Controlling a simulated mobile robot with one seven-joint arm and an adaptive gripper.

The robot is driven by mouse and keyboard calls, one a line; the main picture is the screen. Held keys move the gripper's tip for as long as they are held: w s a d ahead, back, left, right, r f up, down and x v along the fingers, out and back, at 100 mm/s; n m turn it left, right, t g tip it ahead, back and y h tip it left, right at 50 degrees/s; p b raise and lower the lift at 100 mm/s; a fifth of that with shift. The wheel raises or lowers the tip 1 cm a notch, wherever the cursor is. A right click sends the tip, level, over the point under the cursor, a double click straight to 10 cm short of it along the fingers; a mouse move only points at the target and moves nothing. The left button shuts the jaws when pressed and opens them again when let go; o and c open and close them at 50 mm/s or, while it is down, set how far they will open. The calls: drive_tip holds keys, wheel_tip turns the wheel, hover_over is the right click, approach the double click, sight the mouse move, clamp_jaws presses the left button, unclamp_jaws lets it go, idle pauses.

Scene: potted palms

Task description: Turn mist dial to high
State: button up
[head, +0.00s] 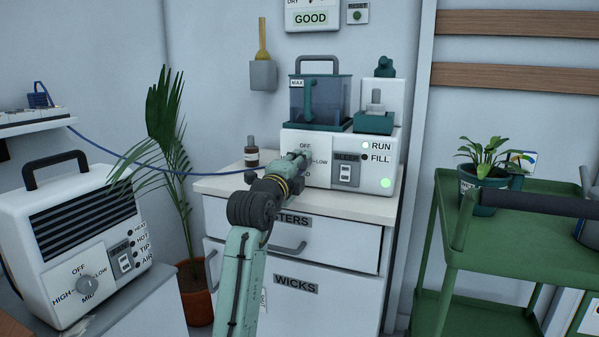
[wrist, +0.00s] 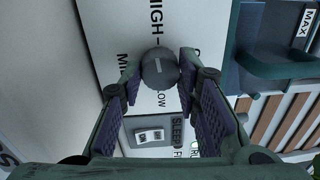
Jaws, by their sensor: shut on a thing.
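The white mister (head: 322,178) stands on the cabinet top, with a clear tank marked MAX. My gripper (head: 303,157) reaches its front panel and largely hides the dial there. In the wrist view my fingers are closed on the sides of the grey round dial (wrist: 157,74). Around it are HIGH, MID and LOW labels. In the head view OFF is above the dial and LOW to its right. The RUN lamp (head: 366,145) and a round green lamp are lit.
A SLEEP switch (head: 346,173) sits right of the dial. A brown bottle (head: 251,152) stands left of the mister. A heater (head: 78,240) with a similar dial is at left, near a potted palm (head: 165,140). A green cart (head: 480,223) stands at right.

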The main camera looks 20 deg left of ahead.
drive_tip(key=shift+m, duration=0.8)
drive_tip(key=shift+b, duration=0.3)
drive_tip(key=o, duration=1.2)
drive_tip(key=shift+c, duration=0.2)
drive_tip(key=shift+s, duration=0.1)
drive_tip(key=s, duration=1.1)
drive_tip(key=shift+s+a+f, duration=0.2)
drive_tip(key=shift+s+f, duration=0.15)
drive_tip(key=shift+s, duration=0.05)
